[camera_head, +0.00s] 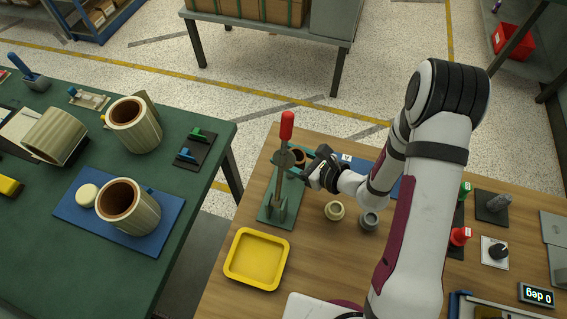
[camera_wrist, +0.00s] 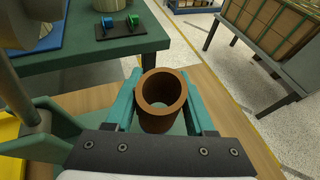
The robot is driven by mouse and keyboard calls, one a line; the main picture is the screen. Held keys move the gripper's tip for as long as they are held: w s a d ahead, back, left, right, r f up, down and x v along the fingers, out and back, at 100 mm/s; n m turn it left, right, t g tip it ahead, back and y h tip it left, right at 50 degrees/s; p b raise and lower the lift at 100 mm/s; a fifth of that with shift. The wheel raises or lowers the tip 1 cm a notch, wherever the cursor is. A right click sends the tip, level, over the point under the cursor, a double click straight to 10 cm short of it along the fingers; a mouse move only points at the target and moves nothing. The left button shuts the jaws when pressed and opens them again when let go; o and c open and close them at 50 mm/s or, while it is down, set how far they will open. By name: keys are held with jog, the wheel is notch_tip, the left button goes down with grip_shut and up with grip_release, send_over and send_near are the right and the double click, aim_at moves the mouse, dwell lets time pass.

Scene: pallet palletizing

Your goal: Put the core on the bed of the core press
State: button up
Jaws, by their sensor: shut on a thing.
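The core (camera_wrist: 161,122), a hollow brown cylinder, stands upright between the teal fingers of my gripper (camera_wrist: 161,103) in the wrist view. My gripper is shut on it. In the head view the core (camera_head: 298,155) shows small and partly hidden behind the press lever and my gripper (camera_head: 303,168). The core press (camera_head: 279,209) has a green base and an upright grey lever with a red handle (camera_head: 287,126). The core is beside the press, at its far right. Its height over the bed and whether it touches it cannot be told.
A yellow tray (camera_head: 231,266) lies in front of the press. Knobs and a "0 deg" display (camera_head: 537,295) are at the right. A green table (camera_head: 60,268) with ribbed cylinders is at the left.

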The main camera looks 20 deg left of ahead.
jog(key=f, duration=0.2)
jog(key=a+f, duration=0.1)
jog(key=f, duration=0.1)
jog(key=shift+a, duration=0.2)
jog(key=shift+f, duration=0.4)
jog(key=shift+f, duration=0.15)
jog(key=o, duration=1.3)
jog(key=v, duration=1.2)
